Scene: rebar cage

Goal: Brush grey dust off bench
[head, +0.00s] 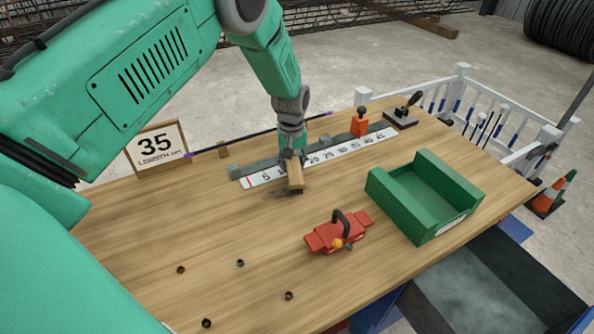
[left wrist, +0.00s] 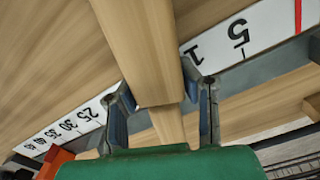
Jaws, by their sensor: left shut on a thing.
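My left gripper (head: 291,157) reaches down over the bench (head: 200,215) and is shut on a wooden brush (head: 296,178). The brush's dark bristle end is low at the bench top, just in front of the ruler strip (head: 345,149). A small dark grey dusty patch (head: 286,193) shows around the bristles; its full extent is hard to tell. In the left wrist view the brush's pale wooden body (left wrist: 142,50) runs between the two fingers (left wrist: 160,105). The bristles are hidden there. My right gripper is not in view.
A red clamp-like tool (head: 338,232) and a green open tray (head: 425,197) stand on the right. Several small dark nuts (head: 240,263) lie at the front. A "35" sign (head: 157,147) and an orange stop block (head: 360,123) stand at the back. The left middle is clear.

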